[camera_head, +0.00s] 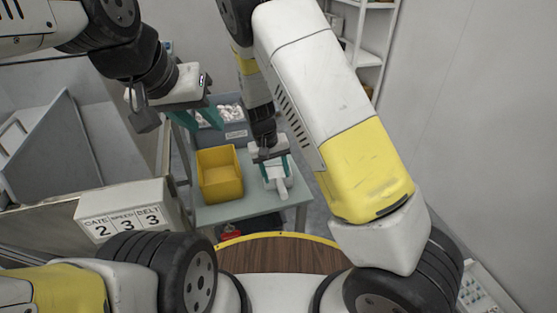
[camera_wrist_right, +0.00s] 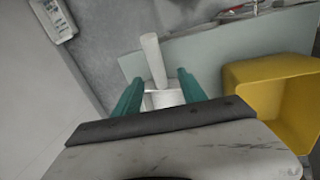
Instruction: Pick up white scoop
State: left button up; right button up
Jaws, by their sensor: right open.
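The white scoop (camera_head: 282,189) lies on the small pale table (camera_head: 238,209), right of the yellow bin, its handle pointing toward me. My right gripper (camera_head: 275,166) is above its bowl end, with the jaws open. In the right wrist view, the scoop's handle (camera_wrist_right: 153,60) extends away beyond the fingertips. The bowl part (camera_wrist_right: 165,98) shows between the two teal fingers of the right gripper (camera_wrist_right: 159,88), one on each side; I cannot tell whether they touch it. My left gripper (camera_head: 197,119) hangs open and empty near the grey-blue bin, its teal fingers spread apart.
A yellow bin (camera_head: 219,174), which looks empty, stands on the table left of the scoop; it also shows in the wrist view (camera_wrist_right: 270,75). A grey-blue bin (camera_head: 237,134) with several white pieces is behind. A counter box (camera_head: 128,211) stands at left.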

aim_at(280, 184)
jog(key=f, duration=0.2)
jog(key=d+f, duration=0.1)
jog(key=f, duration=0.3)
jog(key=shift+w+d+f, duration=0.3)
jog(key=shift+w+f, duration=0.05)
jog(key=shift+f, duration=0.05)
grip_shut()
